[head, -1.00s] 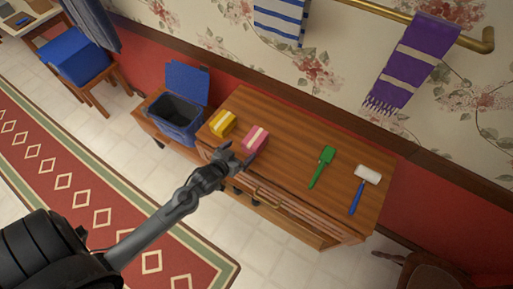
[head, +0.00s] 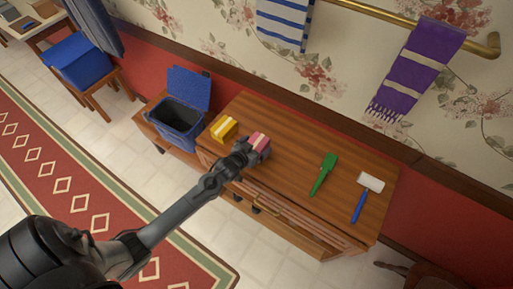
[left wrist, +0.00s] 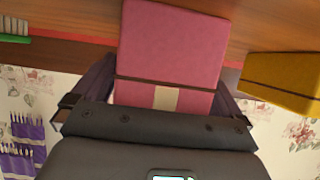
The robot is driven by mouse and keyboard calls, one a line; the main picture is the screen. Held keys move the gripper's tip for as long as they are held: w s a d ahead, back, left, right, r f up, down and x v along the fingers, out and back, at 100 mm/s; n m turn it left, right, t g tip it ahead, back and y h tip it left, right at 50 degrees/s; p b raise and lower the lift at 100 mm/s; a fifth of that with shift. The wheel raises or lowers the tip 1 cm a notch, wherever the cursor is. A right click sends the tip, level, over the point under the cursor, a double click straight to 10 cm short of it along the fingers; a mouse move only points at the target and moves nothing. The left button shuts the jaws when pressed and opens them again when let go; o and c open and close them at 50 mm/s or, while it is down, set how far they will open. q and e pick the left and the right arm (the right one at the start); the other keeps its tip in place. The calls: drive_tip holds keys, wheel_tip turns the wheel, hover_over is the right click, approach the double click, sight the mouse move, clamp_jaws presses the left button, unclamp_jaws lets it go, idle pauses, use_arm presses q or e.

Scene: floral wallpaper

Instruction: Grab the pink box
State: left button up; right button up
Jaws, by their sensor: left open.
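The pink box (head: 259,140) with a pale stripe sits on the wooden cabinet top, just right of the yellow box (head: 224,128). My left gripper (head: 251,149) is at the pink box, with its jaws open. In the left wrist view the pink box (left wrist: 172,45) fills the space between the two fingers, one on each side of it. I cannot tell whether the fingers touch it. The gripper hides the box's near lower part in the head view. My right gripper is not in view.
The yellow box (left wrist: 283,80) is close beside one finger. A green brush (head: 324,173) and a blue-handled, white-headed tool (head: 366,193) lie to the right on the cabinet (head: 290,181). An open blue bin (head: 178,118) stands left. Towels hang on the wall behind.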

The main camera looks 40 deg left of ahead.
use_arm(q)
drive_tip(key=shift+w+f, duration=0.2)
drive_tip(key=shift+w, duration=0.15)
drive_tip(key=c, duration=1.1)
drive_tip(key=shift+r, duration=0.2)
drive_tip(key=shift+c, duration=0.2)
